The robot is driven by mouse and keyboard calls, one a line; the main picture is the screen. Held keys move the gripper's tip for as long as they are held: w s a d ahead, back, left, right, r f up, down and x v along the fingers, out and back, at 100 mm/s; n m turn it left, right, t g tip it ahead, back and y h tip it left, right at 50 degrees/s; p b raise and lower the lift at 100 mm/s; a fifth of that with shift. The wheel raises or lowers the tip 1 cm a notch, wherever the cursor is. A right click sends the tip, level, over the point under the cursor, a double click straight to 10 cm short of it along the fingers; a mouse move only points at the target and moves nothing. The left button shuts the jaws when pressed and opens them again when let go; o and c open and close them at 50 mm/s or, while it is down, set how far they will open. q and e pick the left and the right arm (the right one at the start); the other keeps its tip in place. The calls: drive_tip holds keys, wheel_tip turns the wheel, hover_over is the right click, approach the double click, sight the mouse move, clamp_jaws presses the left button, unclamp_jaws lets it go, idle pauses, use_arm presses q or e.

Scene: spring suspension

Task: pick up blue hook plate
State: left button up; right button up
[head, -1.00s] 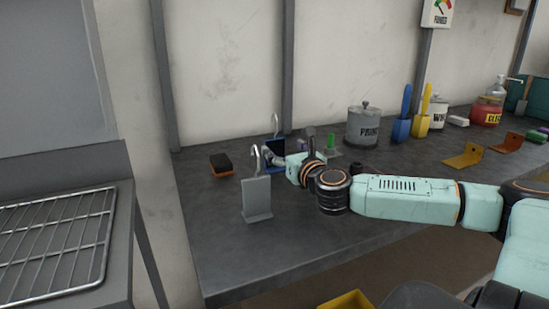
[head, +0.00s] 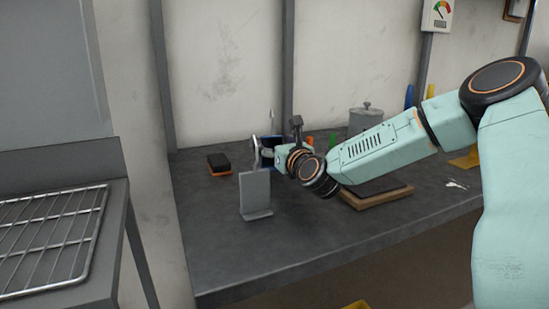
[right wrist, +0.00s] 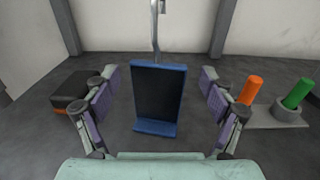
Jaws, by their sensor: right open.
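The blue hook plate (right wrist: 158,127) is upright on the bench in the right wrist view, with a dark front panel, a blue rim and bottom lip, and a metal hook on top. My right gripper (right wrist: 160,82) is open, with one finger on each side of the plate. Gaps show between both fingers and the plate. In the head view, the blue hook plate (head: 269,141) is mostly hidden behind my right gripper (head: 268,156). My left gripper is not in view.
A grey hook plate (head: 255,186) stands just in front of my right gripper. A black and orange block (head: 220,164) lies to the left. Orange (right wrist: 250,91) and green (right wrist: 298,93) pegs stand at the right. A wood-edged board (head: 376,199) lies below my right forearm.

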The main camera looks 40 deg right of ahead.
drive_tip(key=shift+w+d+f, duration=0.45)
drive_tip(key=shift+d+f, duration=0.05)
drive_tip(key=shift+f, duration=0.05)
drive_tip(key=shift+s+a+r, duration=0.15)
drive_tip(key=shift+a+r, duration=0.2)
drive_tip(key=shift+a, duration=0.1)
drive_tip(key=shift+c, duration=0.4)
drive_tip(key=shift+s+r, duration=0.15)
drive_tip(key=shift+r, duration=0.05)
drive_tip(key=shift+c, duration=0.8)
drive_tip(key=shift+w+d+f, duration=0.25)
drive_tip(key=shift+d+f, duration=0.05)
drive_tip(key=shift+f, duration=0.1)
drive_tip(key=c, duration=0.4)
drive_tip(key=shift+s+a+r, duration=0.15)
drive_tip(key=shift+a+r, duration=0.1)
drive_tip(key=c, duration=0.5)
drive_tip(key=shift+d+f, duration=0.1)
drive_tip(key=shift+d, duration=0.05)
drive_tip(key=shift+c, duration=1.3)
